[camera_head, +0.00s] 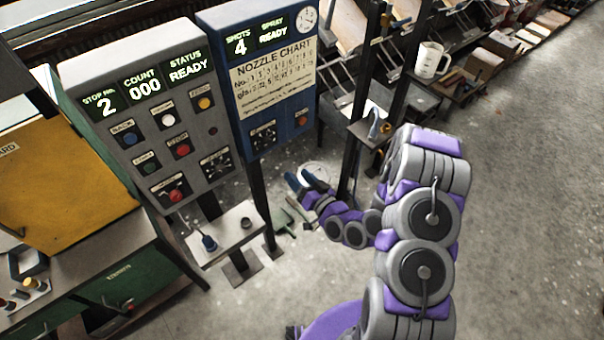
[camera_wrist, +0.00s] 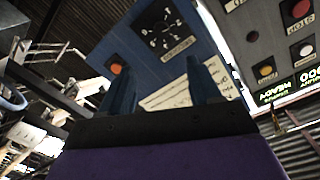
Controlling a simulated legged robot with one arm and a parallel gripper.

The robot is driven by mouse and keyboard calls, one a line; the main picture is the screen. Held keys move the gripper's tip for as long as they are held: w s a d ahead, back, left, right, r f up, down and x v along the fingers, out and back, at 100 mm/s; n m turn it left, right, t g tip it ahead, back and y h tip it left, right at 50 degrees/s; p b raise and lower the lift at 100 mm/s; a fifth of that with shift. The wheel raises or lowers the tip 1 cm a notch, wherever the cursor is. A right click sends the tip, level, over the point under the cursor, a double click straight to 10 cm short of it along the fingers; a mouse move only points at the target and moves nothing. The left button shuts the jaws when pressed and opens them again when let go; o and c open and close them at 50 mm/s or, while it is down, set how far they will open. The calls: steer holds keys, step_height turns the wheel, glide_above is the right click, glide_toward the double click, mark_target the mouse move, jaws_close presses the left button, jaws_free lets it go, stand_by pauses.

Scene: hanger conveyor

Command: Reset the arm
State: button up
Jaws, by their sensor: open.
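My gripper (camera_head: 308,181) is in the middle of the head view, at the end of my folded arm, in front of and below the blue control panel (camera_head: 262,75). In the wrist view its two dark blue fingers (camera_wrist: 162,85) stand apart with nothing between them. The gripper is open and empty and touches nothing that I can see.
A grey panel (camera_head: 150,110) reading stop 2, count 000, status ready stands left of the blue one. A small white shelf (camera_head: 225,232) sits below it. Dark posts (camera_head: 365,80) and a white jug (camera_head: 431,60) are at the back right. The right floor is clear.

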steer(key=shift+s+d, duration=0.25)
steer(key=shift+s, duration=0.25)
steer(key=shift+w, duration=0.1)
steer(key=d+f+n+g+h+b, duration=0.2)
steer(key=d+n+g+h+b, duration=0.25)
steer(key=d+g, duration=0.2)
steer(key=s+d+r+m+g+h+b, duration=0.2)
steer(key=s+d+r+g+h, duration=0.1)
steer(key=s+d+r+h, duration=0.3)
steer(key=s+r+m+g+b, duration=0.1)
steer(key=s+r+g, duration=0.1)
steer(key=s, duration=0.8)
steer(key=s+a+r+m+g+b, duration=0.1)
steer(key=s+r+g+b, duration=0.1)
steer(key=s, duration=0.8)
steer(key=s+a+r+m+g+y+b, duration=0.1)
steer(key=s+r+g, duration=0.2)
steer(key=s, duration=0.6)
steer(key=shift+s+a+r, duration=0.2)
steer(key=shift+s+r, duration=0.2)
steer(key=shift+r, duration=0.35)
